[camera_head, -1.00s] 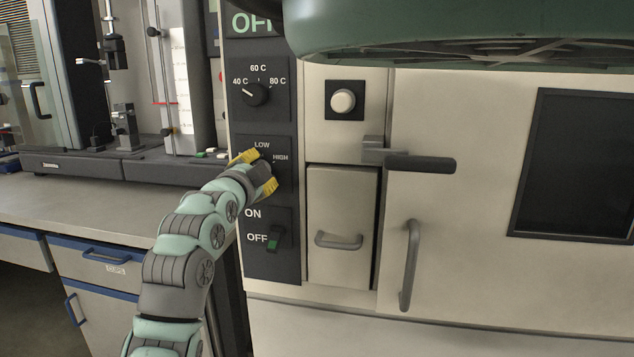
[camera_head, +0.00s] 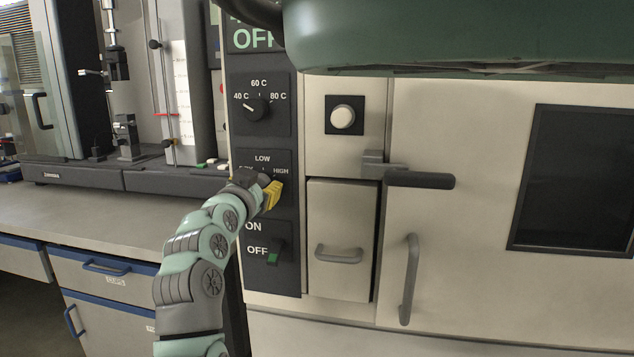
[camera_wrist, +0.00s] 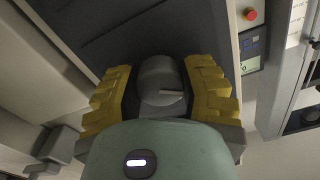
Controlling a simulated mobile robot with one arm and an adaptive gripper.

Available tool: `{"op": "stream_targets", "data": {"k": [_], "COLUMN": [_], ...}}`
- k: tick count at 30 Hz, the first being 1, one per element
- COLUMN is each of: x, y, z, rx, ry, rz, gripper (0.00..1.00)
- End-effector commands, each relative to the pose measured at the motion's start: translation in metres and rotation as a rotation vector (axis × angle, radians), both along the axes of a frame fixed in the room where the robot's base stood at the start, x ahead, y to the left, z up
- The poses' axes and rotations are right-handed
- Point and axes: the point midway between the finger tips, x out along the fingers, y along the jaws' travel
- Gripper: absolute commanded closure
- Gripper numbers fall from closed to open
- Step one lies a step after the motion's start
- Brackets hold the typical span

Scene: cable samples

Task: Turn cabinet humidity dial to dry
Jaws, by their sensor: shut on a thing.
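The humidity dial shows in the wrist view as a round grey knob (camera_wrist: 158,72) with a pale pointer mark. It sits between the two yellow fingers of my gripper (camera_wrist: 163,88), which are shut on it. In the head view my gripper (camera_head: 260,190) is at the dark control panel (camera_head: 284,214), over the dial, and hides it. The LOW and HIGH labels show above the gripper. A third label at the left is partly covered. I cannot tell which label the pointer faces.
The temperature dial (camera_head: 257,108) sits above on the same panel, pointing near 40 C. An ON/OFF switch (camera_head: 276,251) is just below my gripper. A round white button (camera_head: 342,117) and a door handle (camera_head: 420,180) are to the right. A bench (camera_head: 80,215) stands at the left.

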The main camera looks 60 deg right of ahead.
Motion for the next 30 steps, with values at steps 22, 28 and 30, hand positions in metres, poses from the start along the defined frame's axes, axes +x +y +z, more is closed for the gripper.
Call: {"op": "stream_targets", "data": {"k": [22,28,30], "x": [0.0008,0.0002,0.0001], "y": [0.0001,-0.0001,-0.0002], "z": [-0.0034,-0.0019,-0.0016], "rx": [-0.004,-0.008,-0.008], "ry": [0.034,0.032,0.031], "rz": [0.001,0.000,0.000], "gripper": [0.41,0.26,0.26]}}
